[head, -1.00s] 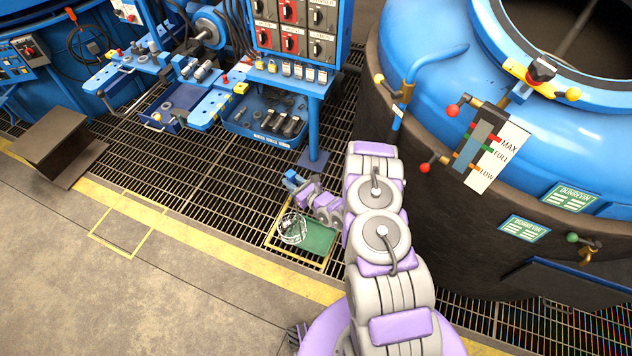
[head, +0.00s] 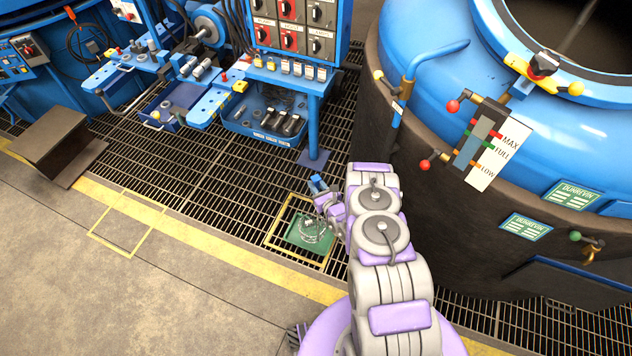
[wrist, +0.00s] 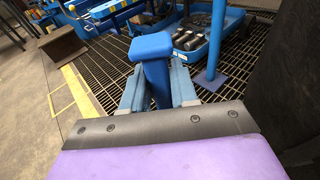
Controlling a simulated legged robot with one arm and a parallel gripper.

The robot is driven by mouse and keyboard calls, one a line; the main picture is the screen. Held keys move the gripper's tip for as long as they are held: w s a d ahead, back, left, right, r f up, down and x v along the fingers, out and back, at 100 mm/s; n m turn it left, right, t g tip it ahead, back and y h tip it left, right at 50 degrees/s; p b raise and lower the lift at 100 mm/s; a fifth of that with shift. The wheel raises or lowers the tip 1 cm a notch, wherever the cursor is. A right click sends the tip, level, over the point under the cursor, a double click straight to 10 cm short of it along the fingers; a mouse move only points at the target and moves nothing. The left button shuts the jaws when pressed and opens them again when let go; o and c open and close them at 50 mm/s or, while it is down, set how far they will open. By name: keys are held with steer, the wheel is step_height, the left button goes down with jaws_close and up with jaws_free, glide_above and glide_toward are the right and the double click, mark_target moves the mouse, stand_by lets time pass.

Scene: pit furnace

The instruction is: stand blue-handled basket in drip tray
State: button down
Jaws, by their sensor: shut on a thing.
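The wire basket (head: 312,228) is over the green drip tray (head: 294,236) on the floor grating in the head view. I cannot tell whether its bottom touches the tray. My gripper (head: 321,186) is above the basket. It is shut on the basket's blue handle, which stands up between the two blue-grey fingers in the wrist view (wrist: 152,75). The basket body is hidden in the wrist view by the gripper mount. My arm covers part of the area right of the tray.
A yellow outline (head: 268,241) surrounds the tray spot. The large blue-and-dark furnace (head: 440,160) stands close on the right. A blue workbench (head: 262,118) with a tool tray is behind. Another yellow square (head: 97,235) lies empty at left. Grating left of the tray is clear.

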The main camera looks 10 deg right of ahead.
steer(key=shift+w+f+b, duration=0.1)
steer(key=shift+f+b, duration=0.55)
steer(key=shift+f, duration=2.2)
steer(key=c, duration=0.8)
jaws_free()
steer(key=shift+o, duration=0.3)
steer(key=o, duration=0.5)
steer(key=shift+c, duration=0.2)
